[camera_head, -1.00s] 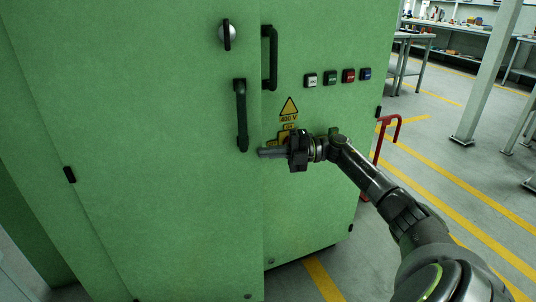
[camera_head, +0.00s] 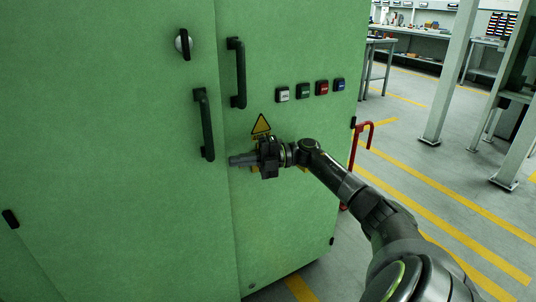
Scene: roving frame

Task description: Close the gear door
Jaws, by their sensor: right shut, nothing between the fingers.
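Whether this door stands slightly ajar or flush, I cannot tell. My right gripper (camera_head: 240,160) is shut and empty, pointing left. Its tips show at the door's right edge, just right of the handle's lower end and apart from the handle in the picture. Whether the tips touch the door is unclear. My left gripper is not in view.
The neighbouring green panel (camera_head: 285,125) carries another black handle (camera_head: 237,73), several push buttons (camera_head: 302,90) and a yellow warning triangle (camera_head: 261,125), partly hidden below by my gripper. A red rail (camera_head: 363,145) stands at the cabinet's right. Grey floor with yellow lines lies beyond, with posts and workbenches.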

